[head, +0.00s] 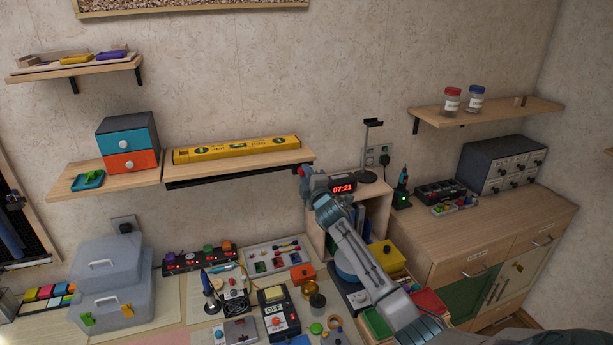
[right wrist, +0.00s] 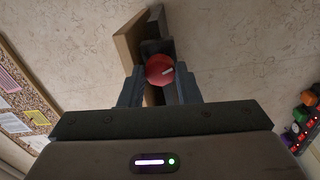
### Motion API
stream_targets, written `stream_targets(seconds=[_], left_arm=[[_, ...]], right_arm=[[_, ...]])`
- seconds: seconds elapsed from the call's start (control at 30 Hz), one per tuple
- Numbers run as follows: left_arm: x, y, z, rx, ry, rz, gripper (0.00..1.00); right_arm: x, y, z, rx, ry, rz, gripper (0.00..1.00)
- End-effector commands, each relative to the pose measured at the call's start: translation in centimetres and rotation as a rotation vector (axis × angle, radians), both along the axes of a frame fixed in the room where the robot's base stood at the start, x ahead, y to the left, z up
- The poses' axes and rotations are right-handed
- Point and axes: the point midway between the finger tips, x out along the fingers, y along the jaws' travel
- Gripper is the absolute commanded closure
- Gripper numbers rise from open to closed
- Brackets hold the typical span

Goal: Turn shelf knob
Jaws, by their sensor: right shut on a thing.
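The red shelf knob (right wrist: 159,69) shows in the right wrist view, with a pale mark on its face. It sits at the end of a dark bracket under the wooden shelf (right wrist: 127,42). My right gripper (right wrist: 160,82) has a finger on each side of the knob and is shut on it. My left gripper is not in view.
A yellow spirit level (head: 237,149) lies on the middle shelf. A clock (head: 342,187) and a dark stand (head: 368,150) are close right of my gripper. Tools and boxes crowd the bench below. A shelf with jars (head: 487,110) hangs at right.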

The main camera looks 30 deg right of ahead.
Motion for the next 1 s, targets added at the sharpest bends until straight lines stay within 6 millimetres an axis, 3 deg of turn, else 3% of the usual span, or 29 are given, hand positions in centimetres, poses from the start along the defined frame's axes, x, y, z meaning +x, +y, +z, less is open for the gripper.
stream_targets(seconds=[0.17, 0.2, 0.3, 0.67, 0.87, 1.0], left_arm=[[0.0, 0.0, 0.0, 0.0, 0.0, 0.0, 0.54], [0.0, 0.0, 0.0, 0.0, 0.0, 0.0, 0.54], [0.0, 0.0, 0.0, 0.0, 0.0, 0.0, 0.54], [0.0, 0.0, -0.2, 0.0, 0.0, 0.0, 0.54], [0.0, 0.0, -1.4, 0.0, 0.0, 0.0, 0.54], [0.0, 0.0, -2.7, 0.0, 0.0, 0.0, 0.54]], right_arm=[[0.0, 0.0, -0.2, 0.002, 0.002, -0.001, 0.93], [0.0, 0.0, -0.2, 0.002, 0.002, -0.001, 0.68], [0.0, 0.0, -0.1, 0.002, 0.002, -0.001, 0.49], [-0.3, 0.1, -0.1, 0.001, 0.0, 0.0, 0.48], [-2.4, 0.5, -0.6, 0.0, 0.0, 0.001, 0.48], [-4.8, 1.1, -0.9, -0.002, 0.0, 0.002, 0.48]])
